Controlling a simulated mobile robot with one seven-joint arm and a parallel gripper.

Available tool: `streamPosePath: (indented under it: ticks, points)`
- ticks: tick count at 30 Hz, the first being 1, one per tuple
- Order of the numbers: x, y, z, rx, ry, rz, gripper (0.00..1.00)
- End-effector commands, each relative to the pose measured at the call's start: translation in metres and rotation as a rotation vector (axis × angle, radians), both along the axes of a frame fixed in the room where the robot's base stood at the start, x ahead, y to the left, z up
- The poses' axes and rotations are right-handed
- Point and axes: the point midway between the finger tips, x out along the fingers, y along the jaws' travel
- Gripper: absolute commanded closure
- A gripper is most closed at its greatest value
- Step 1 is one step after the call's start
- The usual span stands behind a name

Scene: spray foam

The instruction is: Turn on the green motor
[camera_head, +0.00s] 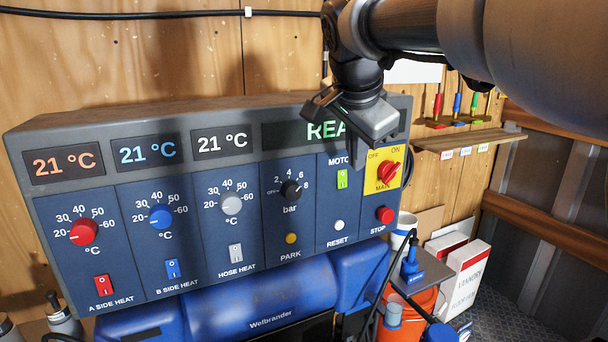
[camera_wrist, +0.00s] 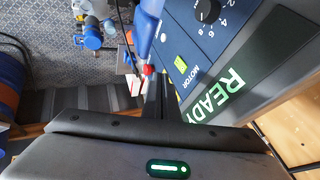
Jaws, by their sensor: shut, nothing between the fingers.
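My gripper (camera_head: 352,117) hangs in front of the panel's upper right, above the switch, and covers part of the READY display (camera_head: 326,131). In the wrist view my gripper (camera_wrist: 160,78) has its fingers together and empty. Contact with the panel is not visible.
The yellow main switch (camera_head: 388,171) with its red knob is right of the motor switch. The red STOP button (camera_head: 385,214) and white RESET button (camera_head: 339,225) are below. A wooden shelf (camera_head: 470,140) juts out right. A small side table (camera_head: 424,272) stands below.

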Motion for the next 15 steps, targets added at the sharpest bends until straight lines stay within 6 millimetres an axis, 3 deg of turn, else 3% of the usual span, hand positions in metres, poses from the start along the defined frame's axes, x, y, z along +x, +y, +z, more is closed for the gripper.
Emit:
streamPosePath:
  ticks: [5,15]
  points:
    - [0.011,-0.003,-0.02,-0.001,0.005,0.0,1.0]
    - [0.05,-0.015,-0.079,-0.001,0.006,-0.002,1.0]
